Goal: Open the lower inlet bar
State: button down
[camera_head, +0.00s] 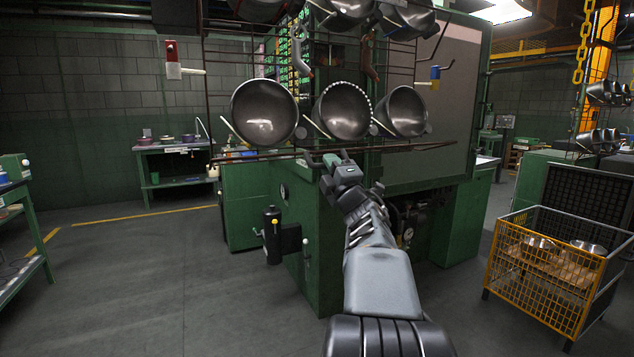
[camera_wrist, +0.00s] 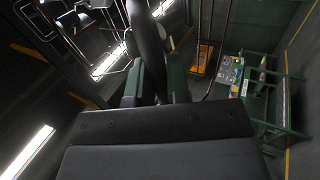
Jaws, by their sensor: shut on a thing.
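The lower inlet bar (camera_head: 420,147) is a thin dark rod running across the bottom of a wire hanging rack, under a row of metal pots (camera_head: 342,110). My gripper (camera_head: 330,158) is at the middle of this bar, below the pots. In the wrist view my gripper's green fingers (camera_wrist: 153,88) are closed on both sides of a dark, rounded length (camera_wrist: 148,45), which looks like the bar seen close up. My arm and gripper hide part of the bar in the head view.
A green machine cabinet (camera_head: 325,230) stands right behind and below the rack. A yellow wire cage (camera_head: 550,265) with pots stands on the floor to the right. A green workbench (camera_head: 175,165) is at the back left.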

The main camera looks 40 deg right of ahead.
notch_tip(320, 180, down, 6)
jog(key=b, duration=0.6)
jog(key=shift+w, duration=0.2)
jog(key=shift+f, duration=0.1)
jog(key=c, duration=1.1)
grip_release()
jog(key=shift+s, duration=0.1)
jog(key=v, duration=1.3)
jog(key=shift+s, duration=0.3)
jog(key=shift+f, duration=0.15)
